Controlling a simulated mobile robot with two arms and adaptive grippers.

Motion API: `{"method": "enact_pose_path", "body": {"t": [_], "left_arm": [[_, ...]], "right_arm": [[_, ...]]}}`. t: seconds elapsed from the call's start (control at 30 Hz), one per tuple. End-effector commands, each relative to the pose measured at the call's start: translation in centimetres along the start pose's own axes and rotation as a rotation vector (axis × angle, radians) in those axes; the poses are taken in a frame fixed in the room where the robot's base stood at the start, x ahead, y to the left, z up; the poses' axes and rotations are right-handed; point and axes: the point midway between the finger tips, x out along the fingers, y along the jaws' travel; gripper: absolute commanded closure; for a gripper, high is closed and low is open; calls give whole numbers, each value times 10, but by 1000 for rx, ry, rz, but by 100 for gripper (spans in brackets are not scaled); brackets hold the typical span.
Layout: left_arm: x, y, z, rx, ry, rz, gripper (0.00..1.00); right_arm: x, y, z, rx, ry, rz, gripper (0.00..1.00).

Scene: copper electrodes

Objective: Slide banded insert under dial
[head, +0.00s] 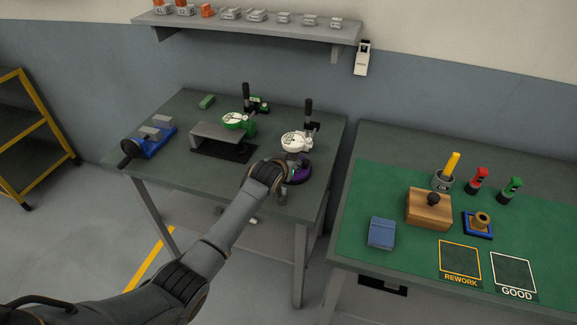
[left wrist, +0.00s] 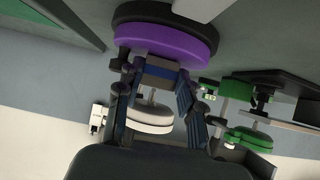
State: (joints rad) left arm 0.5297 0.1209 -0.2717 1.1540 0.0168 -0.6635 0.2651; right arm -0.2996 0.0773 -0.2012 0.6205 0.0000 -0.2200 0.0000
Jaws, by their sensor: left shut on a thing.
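The white-faced dial (head: 296,139) stands on a dark post over a purple round base (head: 301,174) at the right end of the left table. In the left wrist view, which is turned over, the purple base (left wrist: 165,44) is above and the white dial (left wrist: 150,118) below. My left gripper (left wrist: 156,82) is shut on the banded insert (left wrist: 157,71), a small grey block with a blue band. The insert appears between the base and the dial; I cannot tell whether it touches either. In the head view my left gripper (head: 288,166) mostly hides it.
A green dial (head: 233,120) and a grey raised plate (head: 217,131) stand left of the white dial. A blue vise (head: 152,141) is at the table's left end. The right table holds a wooden block (head: 429,213) and REWORK (head: 460,262) and GOOD (head: 513,276) squares.

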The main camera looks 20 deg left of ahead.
Motion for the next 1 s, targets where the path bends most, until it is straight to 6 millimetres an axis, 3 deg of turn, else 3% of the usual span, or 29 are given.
{"method": "enact_pose_path", "body": {"t": [0.83, 0.87, 0.97, 1.0], "left_arm": [[1, 0, -1, 0, 5, 0, 90], [1, 0, -1, 0, 5, 0, 57], [1, 0, -1, 0, 4, 0, 36], [1, 0, 0, 0, 4, 1, 36]], "right_arm": [[1, 4, 1, 0, -2, 5, 60], [1, 4, 1, 0, -2, 5, 60], [1, 4, 1, 0, -2, 5, 60], [1, 4, 1, 0, -2, 5, 60]]}}
